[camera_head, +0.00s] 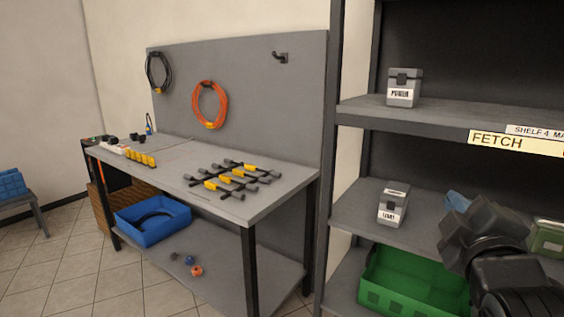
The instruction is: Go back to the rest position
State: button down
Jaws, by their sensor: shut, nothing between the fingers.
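My gripper (462,228) is at the lower right, at the end of my dark arm, in front of the middle shelf of the rack. It is shut and I see nothing held in it. The fingertips are dark and hard to make out. A blue thing (458,200) shows just behind it, partly hidden, and I cannot tell what it is. My arm also hides part of the shelf and the green crate below.
A grey box labelled POWER (403,88) stands on the upper shelf (440,118); another grey box (393,204) stands on the middle shelf. The green crate (400,285) is below. Left is a workbench (265,205) with cables and tools, a blue bin (150,232) underneath.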

jog(key=s+a+f+m+g+y, duration=0.1)
jog(key=s+a+f+m+y, duration=0.25)
jog(key=s+f, duration=1.4)
jog(key=s+a+f+m+g, duration=0.1)
jog(key=s+m, duration=0.6)
jog(key=s, duration=1.7)
jog(key=shift+s+a+f+g+y, duration=0.25)
jog(key=shift+s+a+g+y, duration=0.2)
jog(key=shift+a+g, duration=0.15)
